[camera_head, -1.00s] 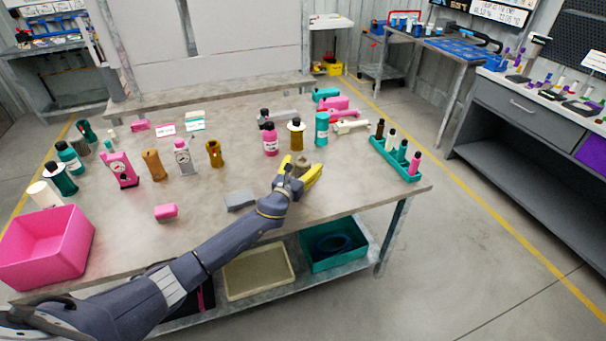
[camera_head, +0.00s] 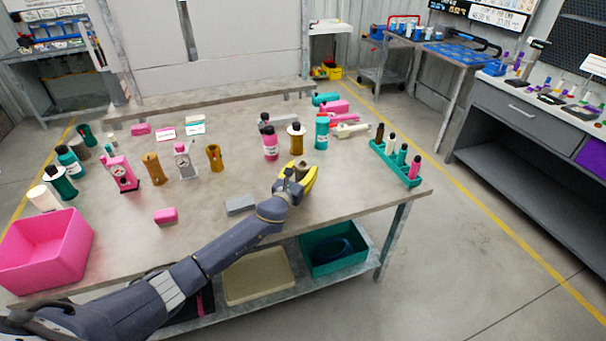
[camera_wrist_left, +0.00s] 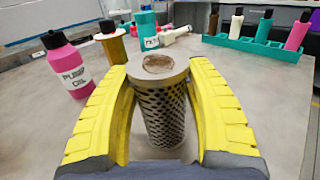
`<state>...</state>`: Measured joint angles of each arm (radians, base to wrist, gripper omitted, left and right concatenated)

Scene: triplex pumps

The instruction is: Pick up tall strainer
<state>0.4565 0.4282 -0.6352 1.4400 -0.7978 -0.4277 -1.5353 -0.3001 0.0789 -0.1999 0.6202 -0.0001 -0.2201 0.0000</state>
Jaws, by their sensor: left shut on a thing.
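The tall strainer (camera_wrist_left: 160,108) is a perforated metal cylinder with a flat beige cap. It stands upright between the two yellow fingers of my left gripper (camera_wrist_left: 158,110) in the left wrist view. The fingers are closed in on its sides. In the head view my left gripper (camera_head: 298,178) is near the right front part of the table, and only the top of the strainer (camera_head: 301,165) shows between the fingers. Whether its base touches the table is hard to tell. My right gripper is in neither view.
A pink pump oil bottle (camera_wrist_left: 70,65), an amber bottle (camera_wrist_left: 112,42) and a teal bottle (camera_head: 322,131) stand just beyond the gripper. A teal rack (camera_head: 397,168) of small bottles is to the right. A grey block (camera_head: 240,205) lies to the left. The table front is mostly clear.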

